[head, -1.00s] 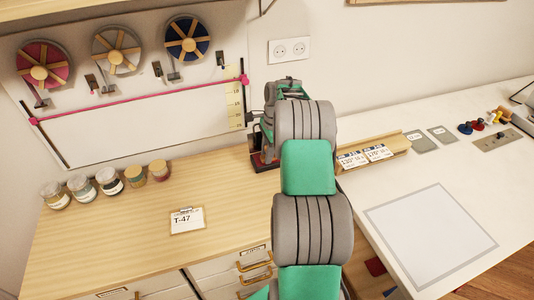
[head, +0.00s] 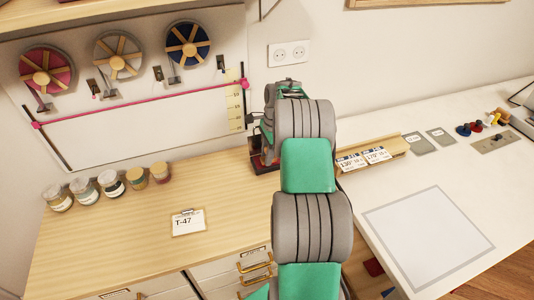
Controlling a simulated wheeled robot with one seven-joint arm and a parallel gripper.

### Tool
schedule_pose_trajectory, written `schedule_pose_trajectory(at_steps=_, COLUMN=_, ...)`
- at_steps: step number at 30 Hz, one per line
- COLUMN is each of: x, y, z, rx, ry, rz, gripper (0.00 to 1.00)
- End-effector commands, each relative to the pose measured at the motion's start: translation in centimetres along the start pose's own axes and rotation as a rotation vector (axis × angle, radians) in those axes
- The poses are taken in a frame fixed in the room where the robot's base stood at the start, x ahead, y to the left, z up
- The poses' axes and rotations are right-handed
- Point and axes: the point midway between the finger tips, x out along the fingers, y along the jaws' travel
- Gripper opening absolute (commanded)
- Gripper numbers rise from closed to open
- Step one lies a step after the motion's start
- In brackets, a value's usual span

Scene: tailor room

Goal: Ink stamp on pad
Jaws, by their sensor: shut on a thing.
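My gripper (head: 267,138) is at the back right of the wooden counter, mostly hidden behind my own green and grey arm. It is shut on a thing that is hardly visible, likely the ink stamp. A small dark box with red on it (head: 258,162), likely the ink pad, sits on the counter right below my gripper. I cannot tell whether the held thing touches it.
A T-47 card (head: 188,222) lies on the wooden counter (head: 120,240). Several jars (head: 110,182) stand at the back left. A white table (head: 470,160) at right bears a grey-edged sheet (head: 428,236), a wooden card holder (head: 370,152) and small coloured pieces (head: 475,127).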

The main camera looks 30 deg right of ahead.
Motion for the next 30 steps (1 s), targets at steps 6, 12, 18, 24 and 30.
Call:
schedule_pose_trajectory(at_steps=6, x=-3.1, y=-0.2, z=0.4, rx=-0.002, ry=0.003, rz=-0.009, gripper=0.00)
schedule_pose_trajectory(at_steps=12, x=-5.0, y=-0.3, z=0.7, rx=-0.002, ry=0.004, rz=-0.012, gripper=0.00)
schedule_pose_trajectory(at_steps=18, x=-5.5, y=-0.3, z=0.7, rx=-0.003, ry=0.004, rz=-0.012, gripper=0.00)
schedule_pose_trajectory(at_steps=24, x=-5.5, y=-0.3, z=0.7, rx=-0.003, ry=0.004, rz=-0.014, gripper=0.00)
schedule_pose_trajectory(at_steps=30, x=-5.5, y=-0.4, z=0.7, rx=-0.086, ry=0.005, rz=-0.001, gripper=0.00)
